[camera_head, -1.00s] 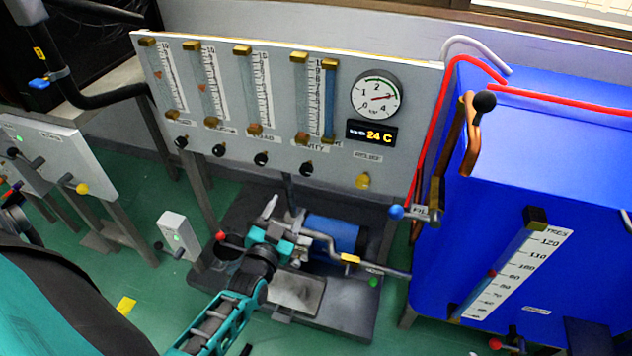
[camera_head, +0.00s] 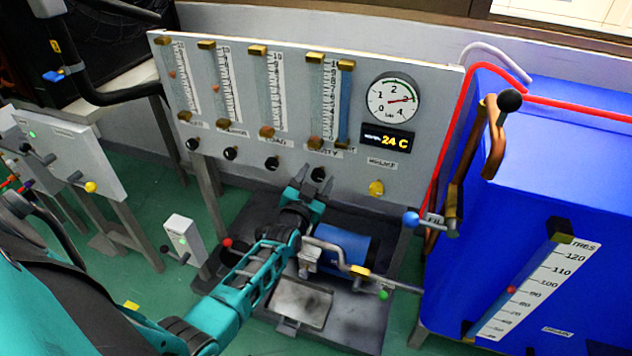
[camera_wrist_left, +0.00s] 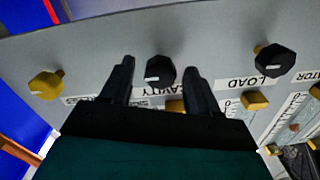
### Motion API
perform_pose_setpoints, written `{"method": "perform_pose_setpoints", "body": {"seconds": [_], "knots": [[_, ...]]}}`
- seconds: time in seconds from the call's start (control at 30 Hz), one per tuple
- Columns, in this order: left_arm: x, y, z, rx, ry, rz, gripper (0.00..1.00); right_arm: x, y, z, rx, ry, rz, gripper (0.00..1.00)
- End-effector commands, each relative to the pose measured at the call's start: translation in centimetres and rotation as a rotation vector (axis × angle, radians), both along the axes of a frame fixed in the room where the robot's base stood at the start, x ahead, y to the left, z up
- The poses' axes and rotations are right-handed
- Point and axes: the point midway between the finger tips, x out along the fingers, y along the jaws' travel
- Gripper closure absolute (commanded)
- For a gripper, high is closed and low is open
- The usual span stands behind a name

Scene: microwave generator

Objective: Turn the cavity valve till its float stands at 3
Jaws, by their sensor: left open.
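The black cavity valve knob (camera_head: 318,174) is on the grey panel, below the cavity gauge tube (camera_head: 322,100). I cannot make out its float clearly; it seems to be near the bottom of the scale. My left gripper (camera_head: 313,177) is open and raised toward this knob, fingers pointing at the panel. In the left wrist view, the cavity knob (camera_wrist_left: 160,70) shows between the two spread fingertips of the left gripper (camera_wrist_left: 158,66), with gaps on both sides. Contact is not visible. My right gripper is not in view.
A dial gauge (camera_head: 392,99) is at upper right. A blue motor (camera_head: 342,246) with a cranked pipe lies below. A blue tank (camera_head: 520,210) stands at right.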

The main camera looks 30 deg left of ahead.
Motion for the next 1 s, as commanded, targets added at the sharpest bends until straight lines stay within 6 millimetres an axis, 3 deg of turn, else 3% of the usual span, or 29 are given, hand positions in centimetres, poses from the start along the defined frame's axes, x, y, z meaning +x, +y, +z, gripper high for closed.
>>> {"method": "perform_pose_setpoints", "body": {"seconds": [0.27,0.87,1.0], "knots": [[0.16,0.04,0.02,0.0,0.0,0.0,0.39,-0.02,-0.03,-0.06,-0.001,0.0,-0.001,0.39],[0.13,0.04,0.01,0.0,0.0,0.0,0.95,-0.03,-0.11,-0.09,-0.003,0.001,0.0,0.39],[0.12,0.04,0.01,-0.004,-0.001,0.0,0.95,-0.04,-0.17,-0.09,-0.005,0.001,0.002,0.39]]}}
